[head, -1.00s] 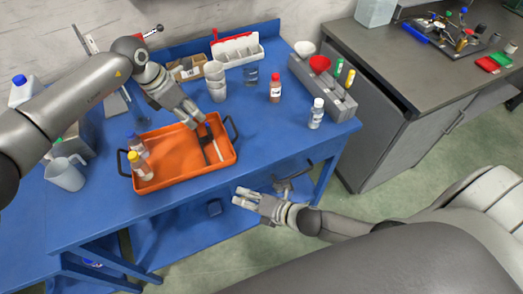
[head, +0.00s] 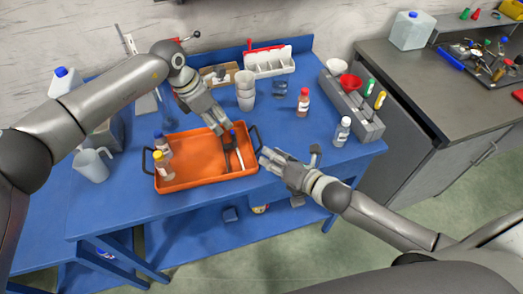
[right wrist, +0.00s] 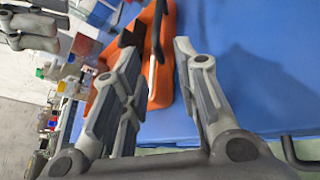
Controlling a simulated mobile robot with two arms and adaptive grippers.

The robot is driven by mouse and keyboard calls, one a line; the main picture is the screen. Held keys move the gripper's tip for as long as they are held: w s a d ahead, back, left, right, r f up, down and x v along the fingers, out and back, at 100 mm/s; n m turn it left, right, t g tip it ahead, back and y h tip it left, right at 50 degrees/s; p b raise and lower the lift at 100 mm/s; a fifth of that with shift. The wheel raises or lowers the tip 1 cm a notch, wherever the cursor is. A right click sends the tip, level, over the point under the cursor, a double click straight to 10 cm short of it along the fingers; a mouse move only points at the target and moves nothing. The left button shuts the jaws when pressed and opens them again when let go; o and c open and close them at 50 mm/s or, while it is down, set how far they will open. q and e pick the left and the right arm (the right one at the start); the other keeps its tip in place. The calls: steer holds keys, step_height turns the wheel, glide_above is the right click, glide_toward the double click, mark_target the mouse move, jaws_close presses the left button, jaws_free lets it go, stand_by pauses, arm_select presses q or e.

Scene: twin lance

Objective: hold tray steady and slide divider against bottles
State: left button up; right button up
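The orange tray (head: 198,172) lies on the blue table with a dark handle at each end. A yellow-capped bottle (head: 162,168) and a blue-capped bottle (head: 162,147) stand at its left end. A dark divider with a pale edge (head: 238,157) is near its right end. My left gripper (head: 224,131) is above the tray at the divider's far end; its fingertips are too small to judge grip. My right gripper (head: 263,158) is open beside the right handle. In the right wrist view, the open fingers (right wrist: 155,45) face the tray's handle and edge (right wrist: 160,90).
Stacked cups (head: 245,90), a red-capped bottle (head: 303,103) and a white-capped bottle (head: 342,132) stand behind and right of the tray. A grey rack (head: 350,105) is at the table's right end. A clear jug (head: 92,165) stands left.

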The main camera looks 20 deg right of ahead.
mark_target(259, 150)
steer(key=x, duration=0.6)
steer(key=shift+w+a+f, duration=0.1)
steer(key=shift+w, duration=0.15)
